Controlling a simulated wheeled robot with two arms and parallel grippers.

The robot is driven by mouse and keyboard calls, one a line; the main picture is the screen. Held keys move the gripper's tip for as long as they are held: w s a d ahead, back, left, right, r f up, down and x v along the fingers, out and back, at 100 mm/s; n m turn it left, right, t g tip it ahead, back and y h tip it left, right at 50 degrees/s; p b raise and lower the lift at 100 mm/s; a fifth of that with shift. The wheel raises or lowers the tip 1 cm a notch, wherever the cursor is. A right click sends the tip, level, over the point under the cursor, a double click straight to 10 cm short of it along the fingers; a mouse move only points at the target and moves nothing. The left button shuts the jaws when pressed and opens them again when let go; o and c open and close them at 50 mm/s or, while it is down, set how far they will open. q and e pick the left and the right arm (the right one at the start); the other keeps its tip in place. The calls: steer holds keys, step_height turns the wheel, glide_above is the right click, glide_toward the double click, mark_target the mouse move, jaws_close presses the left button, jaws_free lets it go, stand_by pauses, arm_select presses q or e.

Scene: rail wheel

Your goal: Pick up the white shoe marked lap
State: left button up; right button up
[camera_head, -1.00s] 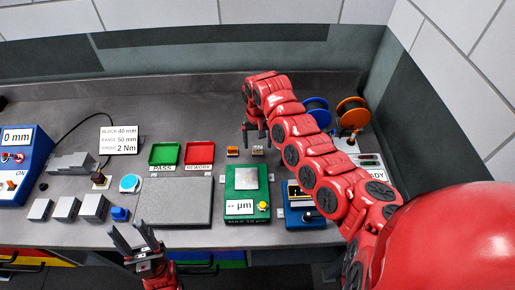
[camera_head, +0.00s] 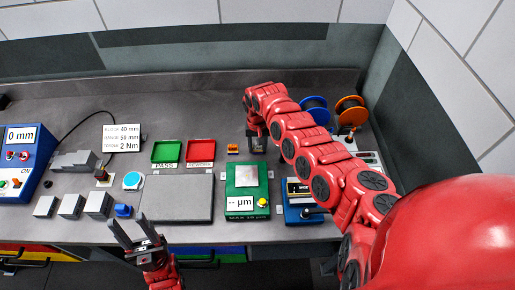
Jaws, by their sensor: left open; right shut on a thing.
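My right gripper (camera_head: 257,148) points down at the workbench, just right of the small orange shoe (camera_head: 233,149). It is shut on the white shoe, which is mostly hidden between the fingers; its marking cannot be read. The shoe appears to be at bench height, but I cannot tell whether it touches the bench. My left gripper (camera_head: 127,222) is open and empty at the bench's front edge, fingers pointing up in the picture.
A green gauge stand (camera_head: 246,205) and a blue device (camera_head: 302,212) stand in front of the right gripper. A green PASS tray (camera_head: 166,152) and red REWORK tray (camera_head: 201,151) lie to the left. Blue and orange spools (camera_head: 351,108) stand behind right. A grey plate (camera_head: 172,199) lies centre.

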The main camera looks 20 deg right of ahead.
jaws_close()
steer(key=shift+r, duration=0.1)
step_height(320, 180, up, 9)
steer(key=b, duration=0.4)
steer(key=shift+r, duration=0.4)
